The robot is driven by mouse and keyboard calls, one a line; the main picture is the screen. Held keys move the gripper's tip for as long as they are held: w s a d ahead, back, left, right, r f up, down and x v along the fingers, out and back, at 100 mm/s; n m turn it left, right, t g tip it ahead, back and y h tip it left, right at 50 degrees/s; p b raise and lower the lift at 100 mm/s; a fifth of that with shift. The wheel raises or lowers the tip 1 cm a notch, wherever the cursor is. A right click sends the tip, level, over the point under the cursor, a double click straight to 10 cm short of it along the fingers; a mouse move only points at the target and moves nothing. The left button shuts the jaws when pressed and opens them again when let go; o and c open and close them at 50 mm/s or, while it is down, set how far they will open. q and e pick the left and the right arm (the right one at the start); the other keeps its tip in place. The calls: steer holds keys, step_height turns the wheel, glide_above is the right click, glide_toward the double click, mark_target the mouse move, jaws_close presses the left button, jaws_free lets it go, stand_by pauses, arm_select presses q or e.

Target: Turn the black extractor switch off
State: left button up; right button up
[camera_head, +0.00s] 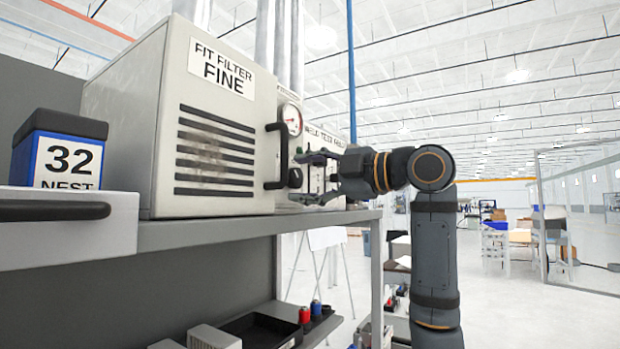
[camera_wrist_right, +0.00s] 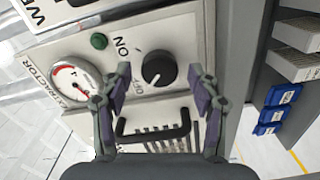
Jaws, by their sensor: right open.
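The black extractor switch (camera_wrist_right: 158,67) is a round knob on a pale panel labelled EXTRACTOR, with ON and OFF lettering beside it. I cannot tell for sure which label it points to. In the right wrist view it lies between and beyond the fingertips of my right gripper (camera_wrist_right: 158,77), which is open and empty. In the head view the right gripper (camera_head: 318,178) is in front of the extractor panel, close to the knob (camera_head: 295,177). Whether the fingers touch the knob is unclear. My left gripper is out of view.
A round gauge (camera_wrist_right: 75,83) and green button (camera_wrist_right: 99,41) sit near the knob; a black handle (camera_wrist_right: 152,137) is below. The grey FIT FILTER FINE cabinet (camera_head: 215,120) stands on a shelf (camera_head: 235,226) beside a blue bin (camera_head: 60,150).

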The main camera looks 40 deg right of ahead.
steer(key=v, duration=1.2)
steer(key=shift+w+a, duration=0.1)
